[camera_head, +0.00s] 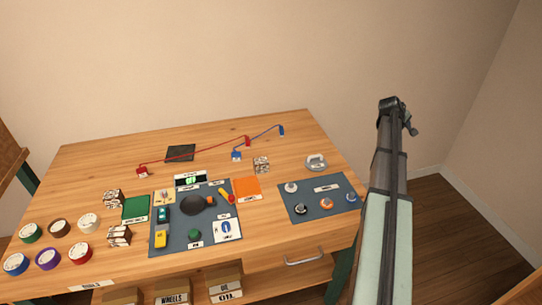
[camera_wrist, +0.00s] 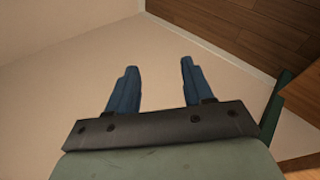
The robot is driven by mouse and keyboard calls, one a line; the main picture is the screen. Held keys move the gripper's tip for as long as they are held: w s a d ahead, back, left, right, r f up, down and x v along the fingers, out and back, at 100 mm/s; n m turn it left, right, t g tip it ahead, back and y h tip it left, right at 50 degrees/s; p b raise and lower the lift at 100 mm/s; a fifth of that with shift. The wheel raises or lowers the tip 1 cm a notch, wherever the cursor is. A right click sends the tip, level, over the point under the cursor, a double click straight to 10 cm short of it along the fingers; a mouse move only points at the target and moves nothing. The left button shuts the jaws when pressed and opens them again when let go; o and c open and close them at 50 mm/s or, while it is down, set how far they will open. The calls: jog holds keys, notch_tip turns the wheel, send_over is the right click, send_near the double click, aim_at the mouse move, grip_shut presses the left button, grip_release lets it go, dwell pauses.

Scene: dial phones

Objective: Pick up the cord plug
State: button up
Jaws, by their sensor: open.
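A red cord (camera_head: 195,156) lies across the back of the table, with a red plug (camera_head: 142,171) at its left end and another red plug (camera_head: 247,141) at its right end. A blue cord (camera_head: 262,136) lies to its right, with a blue plug (camera_head: 236,156) at its near end and another blue plug (camera_head: 281,130) at its far end. I cannot tell which plug the task means. My gripper (camera_wrist: 157,65) is open and empty in the wrist view, its two blue fingers apart. No plug shows between them. My arm rises right of the table, away from the cords.
A dark mat (camera_head: 180,246) with a black round part and small items lies at front centre. Another dark mat (camera_head: 334,208) with several knobs lies at right. Several coloured round pieces stand at front left. A flat black square (camera_head: 180,152) lies by the red cord.

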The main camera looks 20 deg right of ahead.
jog(key=w+a+n+y, duration=0.2)
jog(key=w+a, duration=0.3)
jog(key=a, duration=0.4)
jog(key=w+a+n+y, duration=0.1)
jog(key=w+a, duration=0.4)
jog(key=a, duration=0.4)
notch_tip(320, 180, up, 5)
jog(key=n+g+y, duration=0.3)
jog(key=n+y, duration=0.3)
jog(key=n, duration=0.2)
send_over(236, 153)
notch_tip(236, 153, down, 6)
jog(key=shift+s+a+f, duration=0.1)
jog(key=shift+a, duration=0.05)
jog(key=shift+w+d+f, duration=0.1)
jog(key=shift+w+f, duration=0.05)
jog(key=shift+f, duration=1.55)
jog(key=shift+w+d+f, duration=0.1)
jog(key=shift+f, duration=1.6)
grip_shut()
jog(key=shift+r, duration=0.15)
